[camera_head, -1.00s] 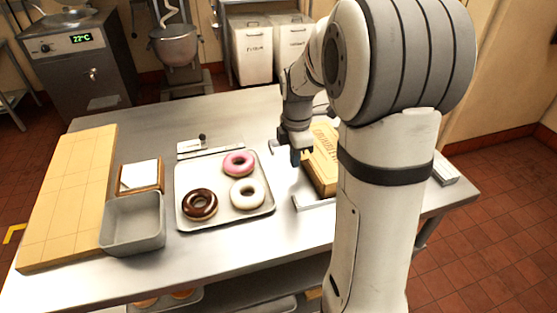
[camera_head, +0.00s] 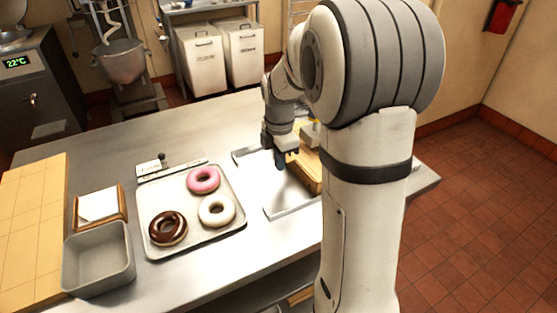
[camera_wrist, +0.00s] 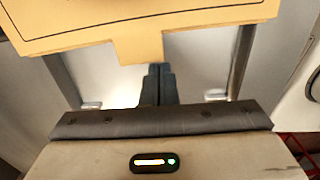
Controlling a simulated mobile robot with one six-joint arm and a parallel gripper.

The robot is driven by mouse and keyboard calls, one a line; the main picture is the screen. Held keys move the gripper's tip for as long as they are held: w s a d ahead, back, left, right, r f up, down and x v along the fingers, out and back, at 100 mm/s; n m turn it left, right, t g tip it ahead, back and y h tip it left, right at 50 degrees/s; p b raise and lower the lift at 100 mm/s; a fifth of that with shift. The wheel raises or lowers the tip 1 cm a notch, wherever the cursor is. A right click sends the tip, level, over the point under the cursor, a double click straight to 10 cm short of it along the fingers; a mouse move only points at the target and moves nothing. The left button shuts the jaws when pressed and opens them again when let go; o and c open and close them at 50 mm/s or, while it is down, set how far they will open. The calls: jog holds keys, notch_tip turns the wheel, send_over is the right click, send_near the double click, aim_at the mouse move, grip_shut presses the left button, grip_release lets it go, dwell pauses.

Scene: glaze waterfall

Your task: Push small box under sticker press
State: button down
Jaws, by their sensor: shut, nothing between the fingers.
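The small box (camera_head: 306,170) is tan cardboard and lies on a metal plate with side rails (camera_head: 290,209), right of the donut tray. My arm hides its right part in the head view. My gripper (camera_head: 281,166) is shut and points down at the box's left side. In the wrist view the shut fingertips (camera_wrist: 158,70) are at a tab on the edge of the box (camera_wrist: 150,30); contact looks likely. A pale and yellow part (camera_head: 311,132) behind the box may belong to the sticker press, mostly hidden by my arm.
A tray (camera_head: 192,246) with three donuts stands left of the plate. A grey bin (camera_head: 98,262), a framed white card (camera_head: 98,205) and a wooden board (camera_head: 32,230) are farther left. The table's back part is clear.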

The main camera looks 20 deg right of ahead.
jog(key=a, duration=0.1)
jog(key=a+r, duration=0.1)
jog(key=a, duration=0.1)
jog(key=shift+s+a+r, duration=0.1)
jog(key=shift+s+a, duration=0.05)
jog(key=shift+a, duration=0.1)
notch_tip(320, 180, up, 8)
jog(key=s+f+m+t, duration=0.1)
jog(key=s+f+m, duration=0.1)
jog(key=s+m, duration=0.8)
jog(key=s+a+f+m+t, duration=0.1)
jog(key=s+m, duration=0.8)
jog(key=s, duration=0.1)
jog(key=shift+a+f+m+t, duration=0.3)
jog(key=shift+f+m, duration=0.05)
jog(key=shift+m, duration=0.05)
